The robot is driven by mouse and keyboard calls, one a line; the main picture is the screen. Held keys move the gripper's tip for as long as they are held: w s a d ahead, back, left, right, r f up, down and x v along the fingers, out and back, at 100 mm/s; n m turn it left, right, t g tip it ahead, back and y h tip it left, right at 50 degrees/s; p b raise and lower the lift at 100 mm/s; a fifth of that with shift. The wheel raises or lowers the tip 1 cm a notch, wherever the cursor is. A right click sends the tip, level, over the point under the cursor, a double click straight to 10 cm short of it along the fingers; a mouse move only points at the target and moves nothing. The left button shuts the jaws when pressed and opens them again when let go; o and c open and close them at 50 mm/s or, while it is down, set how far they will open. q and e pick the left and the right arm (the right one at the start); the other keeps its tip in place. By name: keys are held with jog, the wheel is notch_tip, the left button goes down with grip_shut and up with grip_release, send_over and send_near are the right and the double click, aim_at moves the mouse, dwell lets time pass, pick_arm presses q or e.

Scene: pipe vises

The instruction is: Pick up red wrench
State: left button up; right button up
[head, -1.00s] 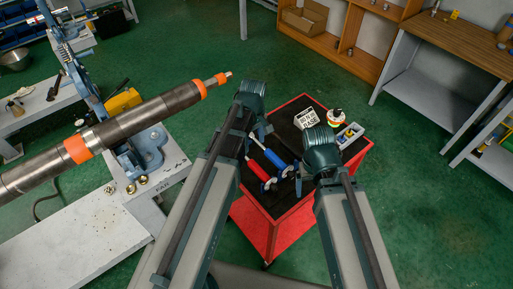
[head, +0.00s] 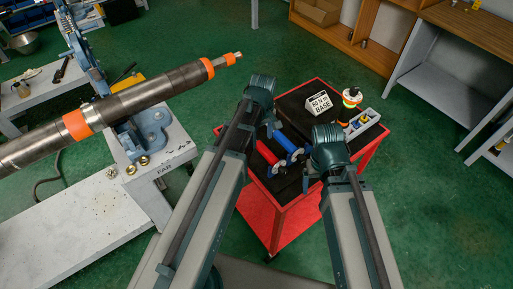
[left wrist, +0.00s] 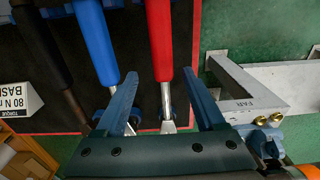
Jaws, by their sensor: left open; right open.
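The red wrench (head: 267,153) lies on the dark top of the red cart, beside a blue wrench (head: 287,143). My left gripper (head: 273,128) is open and empty over the cart, close to the wrenches. In the left wrist view, the red wrench handle (left wrist: 160,40) points up the picture. Its metal shaft shows between the open fingers of my left gripper (left wrist: 159,74); whether it lies below them or at their depth I cannot tell. My right gripper (head: 310,178) is open and empty over the cart's right side.
The blue wrench (left wrist: 97,42) is close to the left finger. A torque sign (head: 319,104), a signal light (head: 350,97) and a grey holder (head: 364,122) stand at the cart's back. A long pipe (head: 130,102) in a vise is at left.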

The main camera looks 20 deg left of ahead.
aim_at(259, 142)
pick_arm(q)
jog(key=f+b, duration=0.2)
jog(key=a+f+b, duration=0.1)
jog(key=f+b, duration=0.2)
jog(key=shift+w+f, duration=0.1)
jog(key=shift+f, duration=0.05)
grip_shut()
dwell(0.4)
dwell(1.1)
